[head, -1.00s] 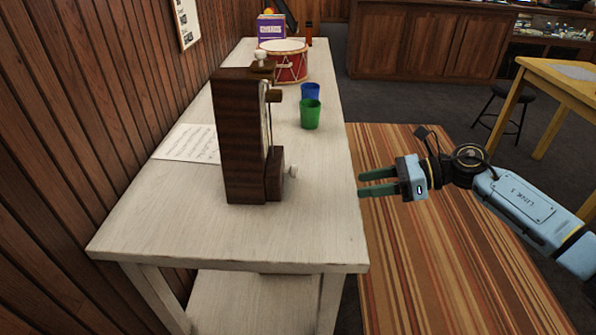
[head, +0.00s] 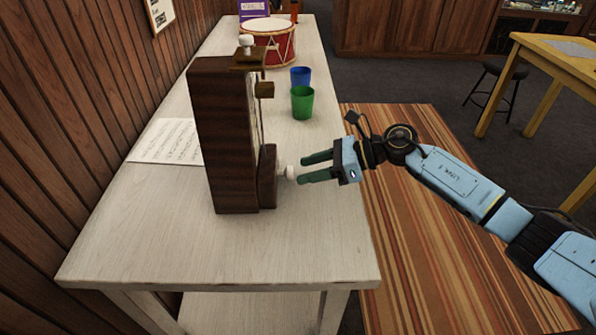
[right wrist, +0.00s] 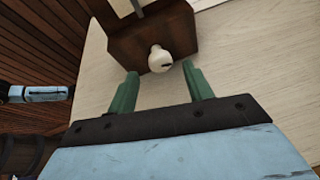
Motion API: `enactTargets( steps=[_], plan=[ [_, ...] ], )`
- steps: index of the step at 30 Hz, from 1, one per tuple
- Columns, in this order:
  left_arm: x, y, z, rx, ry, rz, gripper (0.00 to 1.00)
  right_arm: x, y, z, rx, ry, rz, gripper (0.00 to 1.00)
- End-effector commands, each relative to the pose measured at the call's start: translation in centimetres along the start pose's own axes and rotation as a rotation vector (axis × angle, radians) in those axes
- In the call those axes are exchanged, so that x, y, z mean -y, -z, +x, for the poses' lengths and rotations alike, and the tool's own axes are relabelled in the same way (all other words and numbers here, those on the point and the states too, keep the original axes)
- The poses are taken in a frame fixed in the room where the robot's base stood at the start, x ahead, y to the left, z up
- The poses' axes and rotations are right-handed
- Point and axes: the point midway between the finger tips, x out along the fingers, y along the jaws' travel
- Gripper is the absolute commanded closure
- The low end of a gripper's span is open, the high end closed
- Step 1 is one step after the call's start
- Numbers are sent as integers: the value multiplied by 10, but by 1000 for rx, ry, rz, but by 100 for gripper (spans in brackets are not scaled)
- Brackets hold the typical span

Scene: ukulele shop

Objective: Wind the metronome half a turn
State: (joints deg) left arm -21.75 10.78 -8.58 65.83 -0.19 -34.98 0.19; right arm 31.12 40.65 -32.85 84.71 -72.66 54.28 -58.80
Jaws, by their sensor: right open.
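The metronome (head: 222,140) is a tall dark wooden box standing upright on the pale table. A small white winding knob (head: 290,172) sticks out of the low block on its right side. In the right wrist view, the knob (right wrist: 159,60) lies just ahead of the fingertips, between their lines. My right gripper (head: 303,168) is open, its green fingers pointing left at the knob. In the right wrist view, the open fingers (right wrist: 162,78) show a gap on both sides of the knob, and nothing is held. My left gripper is not in the head view.
A green cup (head: 302,103) and a blue cup (head: 300,76) stand behind the metronome, with a red drum (head: 272,46) farther back. A sheet of music (head: 172,142) lies left of it. The front of the table (head: 200,255) is clear.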

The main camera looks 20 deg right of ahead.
Motion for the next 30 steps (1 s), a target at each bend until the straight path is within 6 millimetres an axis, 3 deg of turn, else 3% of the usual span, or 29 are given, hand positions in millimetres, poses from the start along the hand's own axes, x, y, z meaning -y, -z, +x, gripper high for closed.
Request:
enactTargets(
  steps=[6, 17, 27, 30],
  plan=[
    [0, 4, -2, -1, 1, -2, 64, 0, 0, 26, 1, 0, 0, 49],
    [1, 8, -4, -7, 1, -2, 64, 0, 0, 32, 0, 0, 0, 49],
    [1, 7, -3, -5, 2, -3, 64, 0, 0, 32, 0, 1, 0, 91],
    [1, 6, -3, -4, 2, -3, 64, 0, 0, 32, 0, 1, 1, 93]
  ],
)
